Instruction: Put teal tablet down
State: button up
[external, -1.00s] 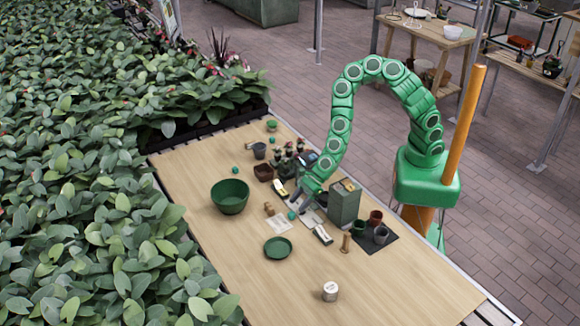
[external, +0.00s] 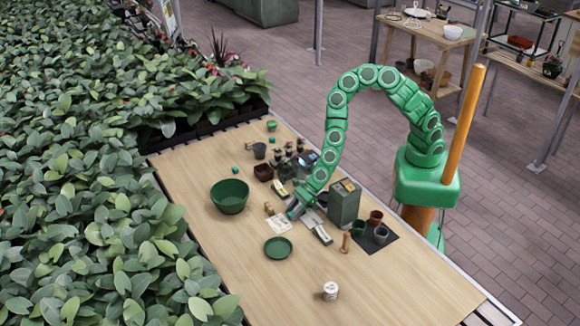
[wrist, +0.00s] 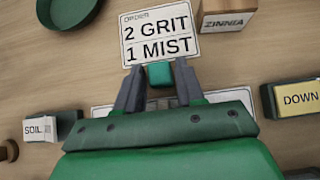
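The teal tablet (wrist: 159,74) is a small block between my two fingertips in the wrist view, with a finger against each side. My gripper (wrist: 159,80) appears shut on it, just at the near edge of the white order card (wrist: 160,30), which reads "2 GRIT 1 MIST". In the external view my gripper (external: 295,211) is low over the table, left of the grey-green box (external: 344,205). The order card (external: 278,224) lies just below and left of it. Whether the tablet touches the table is hard to tell.
A green bowl (external: 230,196) and green saucer (external: 278,248) stand left of my gripper. Blocks labelled SOIL (wrist: 41,129) and DOWN (wrist: 300,98) flank it. Small pots (external: 376,217) stand on a dark mat at right. The table's front is mostly clear around a white pot (external: 331,291).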

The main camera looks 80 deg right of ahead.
grip_shut()
